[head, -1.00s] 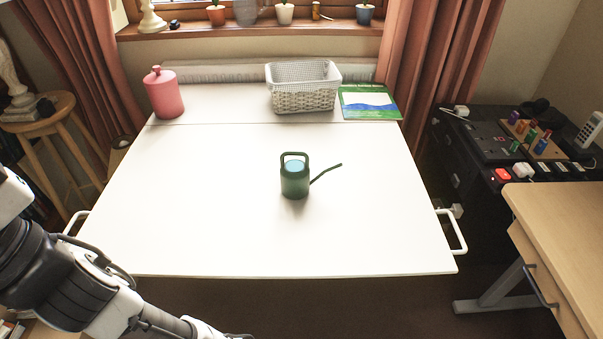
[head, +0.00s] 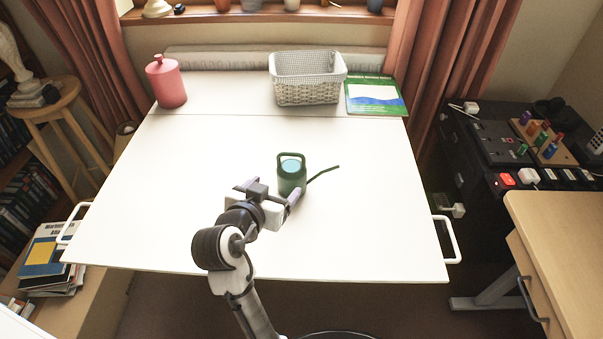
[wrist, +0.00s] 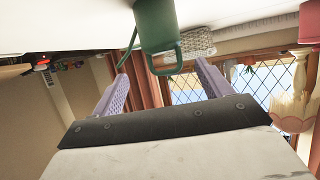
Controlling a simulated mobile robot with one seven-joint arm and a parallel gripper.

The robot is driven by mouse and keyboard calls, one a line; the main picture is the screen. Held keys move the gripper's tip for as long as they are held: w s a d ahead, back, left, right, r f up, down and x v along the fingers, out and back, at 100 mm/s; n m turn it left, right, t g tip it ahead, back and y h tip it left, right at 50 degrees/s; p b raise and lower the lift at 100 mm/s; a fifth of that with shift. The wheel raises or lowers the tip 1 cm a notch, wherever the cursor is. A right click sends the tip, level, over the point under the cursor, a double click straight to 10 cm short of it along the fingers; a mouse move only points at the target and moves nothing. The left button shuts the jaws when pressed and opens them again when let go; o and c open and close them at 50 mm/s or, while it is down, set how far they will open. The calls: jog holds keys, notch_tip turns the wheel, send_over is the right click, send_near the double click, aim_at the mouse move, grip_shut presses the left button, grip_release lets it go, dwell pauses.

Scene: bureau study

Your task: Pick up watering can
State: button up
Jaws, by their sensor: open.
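The green watering can (head: 291,176) stands upright near the middle of the white table (head: 190,220), its handle loop on top and its thin spout pointing right. My gripper (head: 274,190) is just in front of the can and slightly left in the head view. Its fingers are spread apart with nothing held. In the wrist view, which looks upside down, the can (wrist: 156,25) hangs from the top edge. Whether any finger touches the can cannot be told.
A pink lidded jar (head: 167,82), a white basket (head: 308,80) and a green book (head: 375,96) stand along the table's back. White rails (head: 448,240) stick out at the sides. Bare table surrounds the can. A wooden desk (head: 560,230) is at the right.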

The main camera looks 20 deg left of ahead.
aim_at(292, 170)
jog(key=x, duration=0.7)
jog(key=shift+w+a, duration=0.1)
jog(key=shift+f+p+x, duration=0.2)
jog(key=shift+p+x, duration=0.2)
jog(key=shift+x, duration=1)
jog(key=shift+f+p+x, duration=0.2)
jog(key=shift+p+x, duration=0.2)
jog(key=shift+x, duration=0.95)
jog(key=c, duration=1)
jog(key=shift+r, duration=0.1)
jog(key=shift+c, duration=0.2)
jog(key=shift+r, duration=0.1)
